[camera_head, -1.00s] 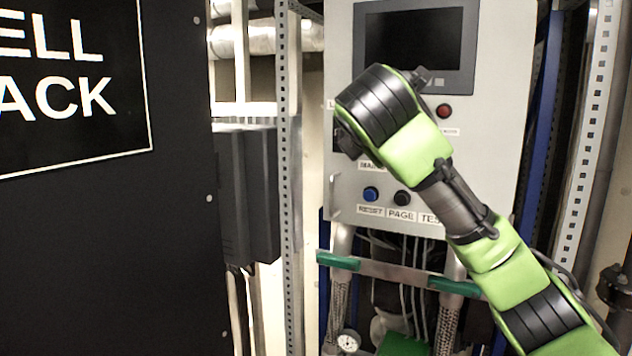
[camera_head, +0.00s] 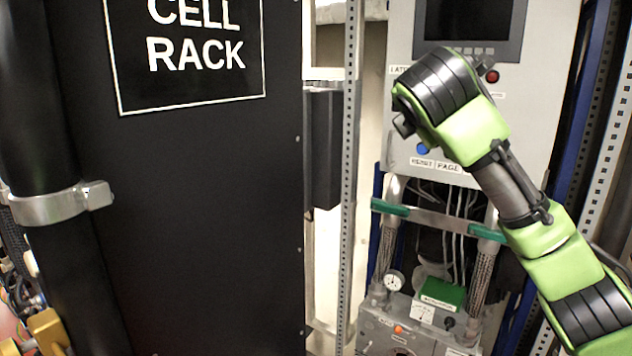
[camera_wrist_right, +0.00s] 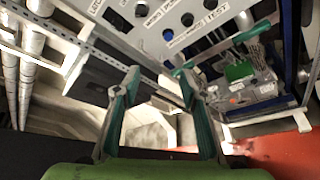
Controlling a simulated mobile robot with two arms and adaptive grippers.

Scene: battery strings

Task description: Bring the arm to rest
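My right arm (camera_head: 520,190) comes in from the right in the head view and stands bent in front of the control panel. Its gripper is hidden behind the arm there. In the right wrist view my right gripper (camera_wrist_right: 158,78) has its two green fingers apart, with nothing held between them. The control panel (camera_head: 540,120) has a dark screen (camera_head: 470,18), a red button (camera_head: 492,76) and a blue button (camera_head: 422,149). Part of the panel is covered by my arm. The panel also shows at the top of the wrist view (camera_wrist_right: 150,45). My left gripper is not in view.
A black cell rack door (camera_head: 200,220) fills the left. A perforated post (camera_head: 348,180) stands between it and the panel. Below the panel are a grey bar with green ends (camera_head: 440,219), a gauge (camera_head: 393,281) and a green box (camera_head: 442,293). Yellow parts (camera_head: 46,328) are at lower left.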

